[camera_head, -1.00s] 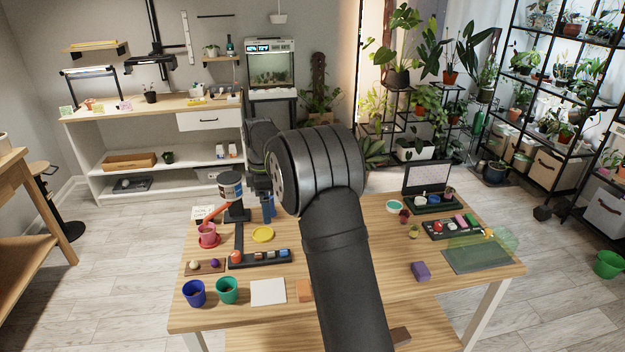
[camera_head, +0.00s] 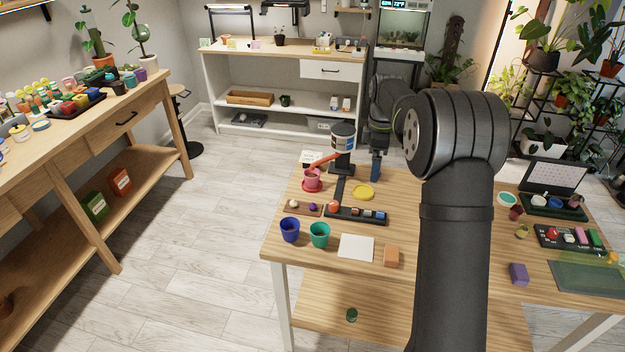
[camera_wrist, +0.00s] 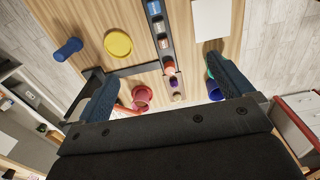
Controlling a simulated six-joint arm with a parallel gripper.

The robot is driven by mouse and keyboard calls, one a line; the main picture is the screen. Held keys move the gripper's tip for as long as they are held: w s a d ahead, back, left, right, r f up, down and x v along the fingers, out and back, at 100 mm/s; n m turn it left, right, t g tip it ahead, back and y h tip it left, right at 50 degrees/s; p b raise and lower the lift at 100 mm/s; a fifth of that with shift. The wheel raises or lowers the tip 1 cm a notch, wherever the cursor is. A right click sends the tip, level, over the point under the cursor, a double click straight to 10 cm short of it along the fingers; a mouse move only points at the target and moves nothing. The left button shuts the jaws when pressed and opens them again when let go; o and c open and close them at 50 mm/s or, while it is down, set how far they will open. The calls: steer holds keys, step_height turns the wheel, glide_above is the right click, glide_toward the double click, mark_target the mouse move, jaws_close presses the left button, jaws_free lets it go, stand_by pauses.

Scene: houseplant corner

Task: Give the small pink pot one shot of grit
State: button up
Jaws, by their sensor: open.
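The small pink pot (camera_head: 312,175) stands on a red saucer (camera_head: 312,188) at the table's left side. A striped canister (camera_head: 343,135) stands on a black post behind it, with a red spout (camera_head: 322,162) sloping down toward the pot. Whether grit is in the pot is too small to tell. In the wrist view, the pink pot (camera_wrist: 142,94) and red spout (camera_wrist: 124,111) show beyond my gripper (camera_wrist: 160,70).
A blue cylinder (camera_head: 376,166) and yellow saucer (camera_head: 363,192) lie right of the canister. A black tray (camera_head: 356,216), blue pot (camera_head: 289,229), green pot (camera_head: 319,234), white card (camera_head: 356,248) and orange block (camera_head: 392,256) are nearer the front. A purple block (camera_head: 519,274) sits further right.

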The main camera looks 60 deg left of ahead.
jaws_close()
stand_by(1.5)
